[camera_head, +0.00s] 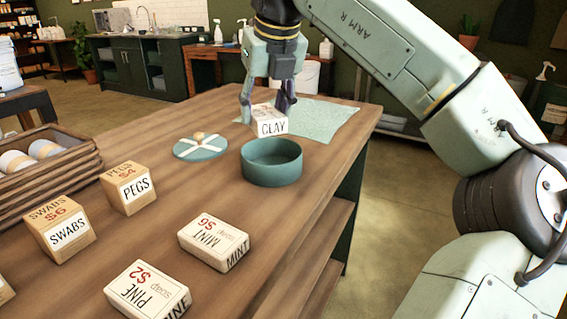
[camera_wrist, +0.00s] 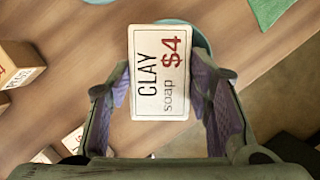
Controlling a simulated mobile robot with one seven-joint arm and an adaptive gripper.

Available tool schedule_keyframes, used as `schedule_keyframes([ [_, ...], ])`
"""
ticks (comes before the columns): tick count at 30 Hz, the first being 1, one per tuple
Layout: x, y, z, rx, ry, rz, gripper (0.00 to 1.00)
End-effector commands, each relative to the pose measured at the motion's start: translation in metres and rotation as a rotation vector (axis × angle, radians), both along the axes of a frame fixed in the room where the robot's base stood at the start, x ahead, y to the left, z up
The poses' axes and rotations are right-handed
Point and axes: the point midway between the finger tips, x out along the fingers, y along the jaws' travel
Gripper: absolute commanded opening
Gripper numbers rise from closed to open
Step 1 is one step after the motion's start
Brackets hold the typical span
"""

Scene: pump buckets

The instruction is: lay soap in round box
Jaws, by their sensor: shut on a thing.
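My gripper (camera_head: 266,106) points down and is shut on the white CLAY soap (camera_head: 270,124), one finger at each side. In the wrist view the soap (camera_wrist: 158,75) lies between the fingers, its "soap $4" label facing the camera. The round box (camera_head: 271,172) is teal, open at the top and stands near the table's right edge. The soap appears just behind the box in the head view; its exact height is hard to tell. Part of a teal round thing (camera_wrist: 199,38) shows behind the soap in the wrist view. The box's floor is mostly hidden.
A teal lid with white ribbon (camera_head: 200,149) lies left of the box. A green cloth (camera_head: 325,120) lies behind. MINT soap (camera_head: 213,242), PINE soap (camera_head: 147,292), PEGS (camera_head: 129,188) and SWABS (camera_head: 59,230) boxes stand nearer. A wooden crate (camera_head: 45,185) is at left.

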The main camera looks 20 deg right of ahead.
Motion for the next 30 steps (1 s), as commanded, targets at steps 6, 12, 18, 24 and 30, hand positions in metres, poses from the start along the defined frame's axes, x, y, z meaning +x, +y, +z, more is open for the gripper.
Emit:
schedule_keyframes([
  [6,0.007,-0.01,-0.014,0.0,0.002,-0.033,0.09],
  [12,0.007,-0.01,-0.05,0.002,0.001,-0.033,0.09],
  [18,0.007,-0.01,-0.066,0.0,0.001,-0.032,0.09],
  [24,0.007,-0.01,-0.092,0.001,0.001,-0.032,0.09],
  [30,0.007,-0.009,-0.098,0.0,-0.001,-0.032,0.09],
])
